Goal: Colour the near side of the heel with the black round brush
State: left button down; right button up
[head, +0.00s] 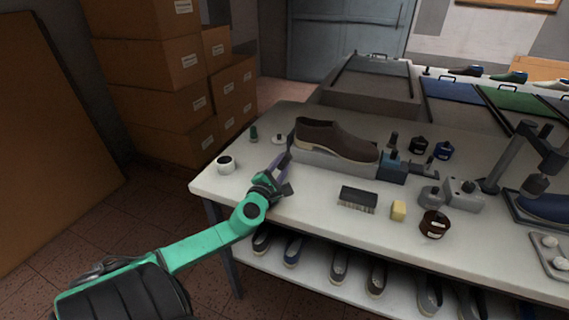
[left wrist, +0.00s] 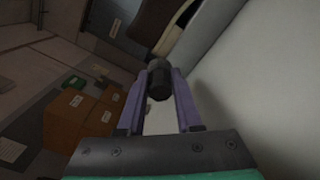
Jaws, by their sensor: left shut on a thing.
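A dark brown shoe (head: 340,138) lies on a grey support on the table, its heel end to the left and its toe to the right. My left gripper (head: 280,163) is beside the heel end, on the near left side. Its purple fingers are shut on the black round brush (left wrist: 159,80), which points away from the gripper in the left wrist view. Part of the shoe (left wrist: 158,18) shows beyond the brush there. I cannot tell whether the brush touches the heel. My right gripper is not in view.
On the white table (head: 300,205) stand a white jar (head: 226,164), a bristle brush (head: 358,198), a yellow block (head: 398,210) and a brown jar (head: 434,224). A blue clamp block (head: 392,168) is by the toe. Cardboard boxes (head: 150,75) stand behind at left.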

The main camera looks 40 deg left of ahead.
aim_at(289, 155)
pick_arm(q)
jog(key=shift+w+a+b, duration=0.25)
jog(key=shift+w+b, duration=0.05)
jog(key=shift+w, duration=0.3)
jog(key=b+x, duration=0.1)
jog(key=x, duration=0.2)
jog(key=shift+w, duration=0.15)
jog(key=shift+w+a, duration=0.1)
jog(key=shift+w, duration=0.25)
jog(key=shift+w+r, duration=0.1)
jog(key=shift+r, duration=0.05)
jog(key=shift+b+x, duration=0.35)
jog(key=shift+x, duration=0.7)
